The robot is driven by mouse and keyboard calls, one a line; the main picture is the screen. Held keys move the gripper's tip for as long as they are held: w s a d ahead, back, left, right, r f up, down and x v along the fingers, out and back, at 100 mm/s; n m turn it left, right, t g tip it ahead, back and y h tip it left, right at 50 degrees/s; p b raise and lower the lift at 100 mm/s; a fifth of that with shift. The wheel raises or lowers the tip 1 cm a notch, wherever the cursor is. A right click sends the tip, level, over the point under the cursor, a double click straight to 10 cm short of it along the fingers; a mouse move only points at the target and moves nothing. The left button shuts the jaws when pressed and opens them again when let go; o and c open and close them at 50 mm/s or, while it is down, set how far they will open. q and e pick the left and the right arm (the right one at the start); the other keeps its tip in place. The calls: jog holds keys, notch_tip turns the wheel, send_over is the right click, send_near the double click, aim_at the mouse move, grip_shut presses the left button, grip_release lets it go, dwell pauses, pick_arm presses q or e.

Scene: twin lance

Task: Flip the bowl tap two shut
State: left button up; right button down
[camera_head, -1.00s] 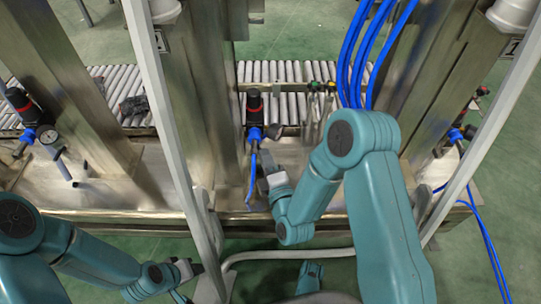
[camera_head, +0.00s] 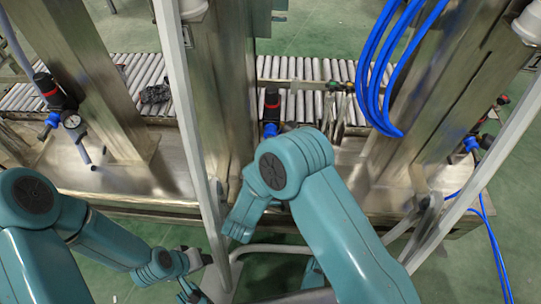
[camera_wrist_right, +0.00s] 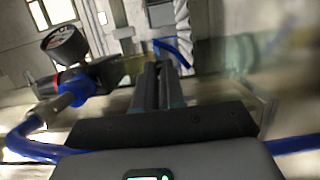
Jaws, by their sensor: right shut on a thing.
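The middle regulator (camera_head: 271,102), black with a red band, stands on the bench with a blue fitting (camera_head: 270,130) under it. My right arm covers what lies below. My right gripper is hidden behind its own arm in the head view. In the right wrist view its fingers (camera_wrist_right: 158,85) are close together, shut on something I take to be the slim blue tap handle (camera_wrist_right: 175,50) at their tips. The exact contact is unclear. The blue fitting (camera_wrist_right: 75,88) is left of the fingers. My left gripper (camera_head: 198,270) is low, away from the bench; its opening is unclear.
Another regulator (camera_head: 48,92) with a gauge (camera_head: 71,120) stands at left. Pale upright bars (camera_head: 180,110) and steel posts (camera_head: 215,90) flank the middle. Blue hoses (camera_head: 385,80) hang at right. A roller conveyor (camera_head: 310,70) runs behind.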

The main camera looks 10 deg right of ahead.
jog(key=shift+d+r, duration=0.1)
jog(key=shift+d, duration=0.05)
jog(key=c, duration=1.2)
grip_release()
jog(key=shift+c, duration=0.2)
